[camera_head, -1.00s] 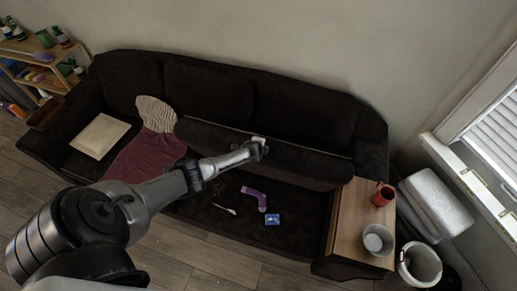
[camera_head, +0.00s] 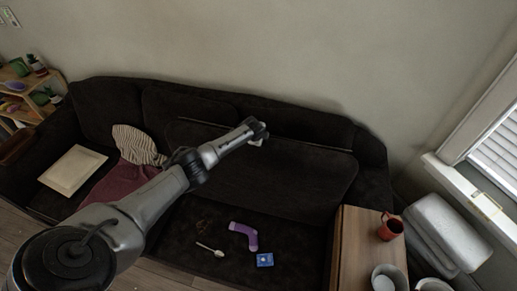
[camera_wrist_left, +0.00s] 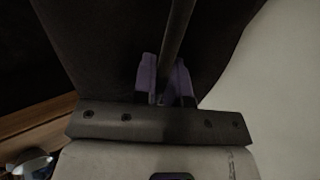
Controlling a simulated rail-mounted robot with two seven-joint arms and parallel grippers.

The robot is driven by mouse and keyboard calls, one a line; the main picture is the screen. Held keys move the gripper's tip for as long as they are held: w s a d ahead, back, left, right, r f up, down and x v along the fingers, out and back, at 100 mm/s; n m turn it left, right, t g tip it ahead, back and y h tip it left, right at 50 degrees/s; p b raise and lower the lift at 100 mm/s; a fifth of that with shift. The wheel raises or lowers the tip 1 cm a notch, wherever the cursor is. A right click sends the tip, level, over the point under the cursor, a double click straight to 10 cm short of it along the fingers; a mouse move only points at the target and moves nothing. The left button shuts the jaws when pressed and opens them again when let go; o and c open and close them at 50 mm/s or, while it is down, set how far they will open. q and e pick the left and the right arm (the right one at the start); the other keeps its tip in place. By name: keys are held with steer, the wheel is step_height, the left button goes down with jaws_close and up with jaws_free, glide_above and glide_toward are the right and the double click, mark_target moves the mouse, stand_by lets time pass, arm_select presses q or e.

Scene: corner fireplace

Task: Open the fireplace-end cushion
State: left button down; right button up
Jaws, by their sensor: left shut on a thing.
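The dark brown seat cushion (camera_head: 285,180) on the right part of the sofa is tilted up steeply, its underside facing me and its raised edge near the backrest. My left gripper (camera_head: 258,132) is at that raised edge. In the left wrist view, the purple fingers of my left gripper (camera_wrist_left: 164,82) are shut on a narrow dark edge of the cushion (camera_wrist_left: 178,25). Below the cushion, the bared sofa base holds a purple sock-like thing (camera_head: 246,236), a pale spoon (camera_head: 210,248) and a small blue packet (camera_head: 265,260). My right gripper is not in view.
A wooden armrest top (camera_head: 352,250) at right carries a red mug (camera_head: 390,227) and a pale bowl (camera_head: 386,279). A shelf (camera_head: 40,98) stands far left.

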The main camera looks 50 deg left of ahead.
arm_select(q)
steer(key=shift+w+a+f+g+b, duration=0.15)
steer(key=shift+w+a+g+b, duration=0.15)
steer(key=shift+w+a+b, duration=0.5)
steer(key=shift+w+a+h+b, duration=0.1)
steer(key=shift+w+h+b, duration=0.25)
steer(key=shift+b, duration=0.15)
steer(key=c, duration=1.2)
jaws_free()
